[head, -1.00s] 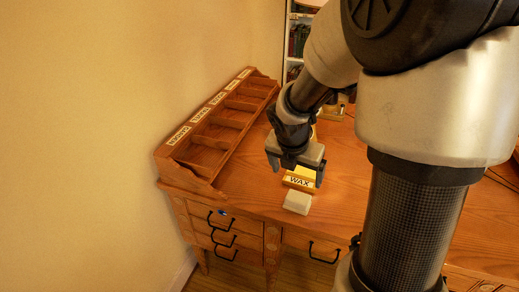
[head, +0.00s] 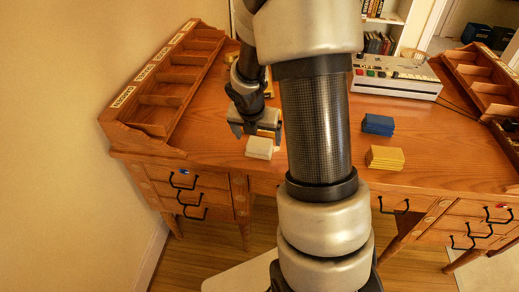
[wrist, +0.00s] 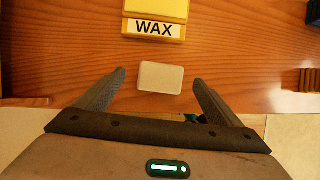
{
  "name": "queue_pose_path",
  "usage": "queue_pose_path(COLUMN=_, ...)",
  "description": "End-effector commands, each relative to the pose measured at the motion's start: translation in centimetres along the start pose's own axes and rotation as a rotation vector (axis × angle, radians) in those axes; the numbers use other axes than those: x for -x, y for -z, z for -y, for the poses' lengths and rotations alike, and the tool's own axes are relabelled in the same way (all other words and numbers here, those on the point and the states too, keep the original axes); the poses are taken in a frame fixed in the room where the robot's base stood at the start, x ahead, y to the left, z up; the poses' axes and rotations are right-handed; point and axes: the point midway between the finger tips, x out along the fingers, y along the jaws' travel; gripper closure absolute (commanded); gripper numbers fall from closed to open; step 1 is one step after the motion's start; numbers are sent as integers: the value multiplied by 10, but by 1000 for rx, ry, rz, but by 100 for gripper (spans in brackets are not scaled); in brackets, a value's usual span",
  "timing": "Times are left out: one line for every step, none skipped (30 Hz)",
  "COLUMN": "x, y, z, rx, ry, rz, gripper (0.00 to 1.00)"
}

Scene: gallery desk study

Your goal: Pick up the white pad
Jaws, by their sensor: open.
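The white pad (head: 259,147) lies flat near the front edge of the wooden desk. In the wrist view the pad (wrist: 161,77) sits between and slightly beyond the two fingertips, with a gap on each side. My gripper (head: 257,134) is open and empty, with its fingers pointing down just above and behind the pad in the head view. A yellow box labelled WAX (wrist: 156,12) lies beyond the pad in the wrist view. In the head view my gripper mostly hides it.
A wooden sorter (head: 150,110) with labelled compartments stands on the left. Blue pads (head: 378,123) and yellow pads (head: 385,157) lie to the right. A pale machine with buttons (head: 395,80) stands at the back right. Bare desk surrounds the white pad.

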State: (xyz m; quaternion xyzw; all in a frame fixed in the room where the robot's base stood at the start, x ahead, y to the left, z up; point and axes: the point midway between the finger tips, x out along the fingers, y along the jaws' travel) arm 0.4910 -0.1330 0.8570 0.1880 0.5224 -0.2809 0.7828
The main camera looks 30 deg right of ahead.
Motion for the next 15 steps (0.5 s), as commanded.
queue_pose_path(x=-9, y=3, z=0, rx=1, ry=1, rz=-2, gripper=12)
queue_pose_path(x=-13, y=4, z=1, rx=1, ry=2, rz=-2, gripper=12)
queue_pose_path(x=-20, y=6, z=2, rx=1, ry=3, rz=-2, gripper=12)
queue_pose_path(x=-25, y=7, z=2, rx=1, ry=2, rz=-3, gripper=12)
queue_pose_path(x=-30, y=8, z=2, rx=1, ry=2, rz=-2, gripper=12)
queue_pose_path(x=-35, y=7, z=2, rx=1, ry=2, rz=-2, gripper=12)
queue_pose_path(x=-40, y=7, z=2, rx=1, ry=3, rz=-3, gripper=12)
queue_pose_path(x=-43, y=7, z=2, rx=1, ry=2, rz=-2, gripper=12)
queue_pose_path(x=-46, y=6, z=2, rx=0, ry=1, rz=-1, gripper=12)
queue_pose_path(x=-47, y=5, z=2, rx=0, ry=0, rz=0, gripper=12)
queue_pose_path(x=-47, y=5, z=2, rx=0, ry=0, rz=0, gripper=12)
queue_pose_path(x=-47, y=5, z=2, rx=0, ry=0, rz=0, gripper=12)
queue_pose_path(x=-46, y=5, z=2, rx=0, ry=0, rz=0, gripper=12)
queue_pose_path(x=-46, y=5, z=2, rx=0, ry=0, rz=0, gripper=12)
queue_pose_path(x=-46, y=5, z=2, rx=0, ry=0, rz=0, gripper=12)
